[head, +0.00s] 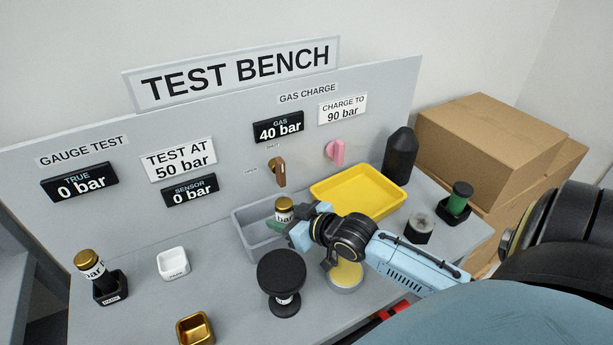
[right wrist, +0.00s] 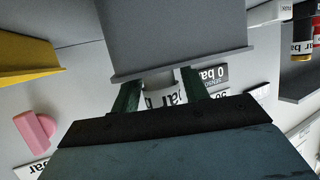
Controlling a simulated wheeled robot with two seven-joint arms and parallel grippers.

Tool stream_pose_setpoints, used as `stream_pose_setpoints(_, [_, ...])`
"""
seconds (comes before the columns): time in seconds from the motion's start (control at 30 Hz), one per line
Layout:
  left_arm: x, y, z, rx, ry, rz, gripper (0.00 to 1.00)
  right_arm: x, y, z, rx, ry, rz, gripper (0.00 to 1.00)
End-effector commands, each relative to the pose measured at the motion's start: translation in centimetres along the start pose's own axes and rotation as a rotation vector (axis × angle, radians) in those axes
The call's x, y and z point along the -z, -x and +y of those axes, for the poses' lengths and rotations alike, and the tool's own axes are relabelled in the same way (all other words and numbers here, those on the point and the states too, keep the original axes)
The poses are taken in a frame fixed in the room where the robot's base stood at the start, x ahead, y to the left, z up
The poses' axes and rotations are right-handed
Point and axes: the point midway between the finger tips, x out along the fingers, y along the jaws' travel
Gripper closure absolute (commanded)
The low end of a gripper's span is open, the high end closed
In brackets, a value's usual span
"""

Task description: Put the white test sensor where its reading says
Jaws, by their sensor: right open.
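A white sensor with a gold cap (head: 284,206) stands at the grey tray (head: 240,231). In the right wrist view its white lettered body (right wrist: 162,95) shows between the dark green fingers. My right gripper (head: 284,228) is open around the sensor; contact cannot be told. A second gold-capped piece with a "bar" label (head: 87,262) stands in a black holder (head: 110,292) at the left. The TRUE display (head: 80,184) and SENSOR display (head: 190,189) read 0 bar. The GAS display (head: 278,126) reads 40 bar. My left gripper is not in view.
A yellow tray (head: 370,182) lies behind my right arm. A black round-topped knob (head: 281,272), white square cup (head: 173,262) and gold square cup (head: 195,330) stand in front. A sign reads TEST AT 50 bar (head: 179,159), another CHARGE TO 90 bar (head: 342,109).

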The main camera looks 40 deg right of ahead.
Motion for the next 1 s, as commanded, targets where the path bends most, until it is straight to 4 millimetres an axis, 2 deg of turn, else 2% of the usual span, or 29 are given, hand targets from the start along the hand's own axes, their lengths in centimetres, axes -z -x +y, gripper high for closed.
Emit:
stream_pose_setpoints(0.3, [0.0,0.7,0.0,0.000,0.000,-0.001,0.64,-0.1,6.2,0.0,0.001,0.001,-0.004,0.55])
stream_pose_setpoints(0.5, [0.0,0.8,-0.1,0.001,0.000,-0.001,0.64,0.0,8.8,0.0,0.000,0.001,-0.002,0.55])
stream_pose_setpoints(0.7, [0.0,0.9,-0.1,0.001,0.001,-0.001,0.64,0.0,9.9,0.0,0.000,0.001,-0.002,0.55])
stream_pose_setpoints(1.0, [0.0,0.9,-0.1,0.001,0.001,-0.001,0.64,0.1,10.1,0.0,0.000,0.001,-0.001,0.55])
